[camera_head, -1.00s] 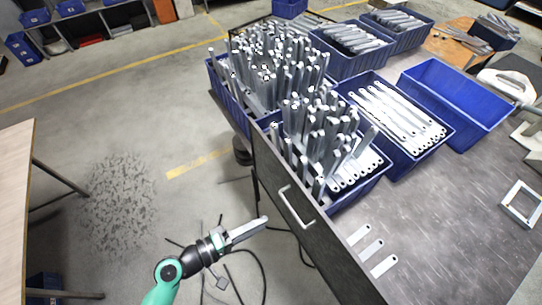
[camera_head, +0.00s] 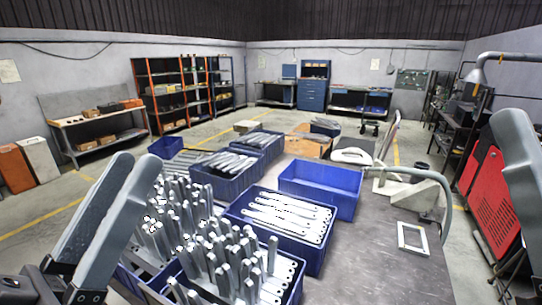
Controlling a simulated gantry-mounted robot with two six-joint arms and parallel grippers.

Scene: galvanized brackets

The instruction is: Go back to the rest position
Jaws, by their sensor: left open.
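My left gripper (camera_head: 139,157) is at the lower left of the head view. A grey finger-like part, seemingly of my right gripper (camera_head: 518,150), enters at the right edge. Its other finger is not visible. Flat brackets (camera_head: 285,215) lie in a blue bin (camera_head: 309,262) in the middle.
An empty blue bin (camera_head: 345,203) stands behind the flat brackets. A white square frame (camera_head: 412,240) lies on the grey table (camera_head: 385,275), whose right front part is mostly clear. More filled bins (camera_head: 232,183) stand behind. A red cabinet (camera_head: 486,200) is at the right.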

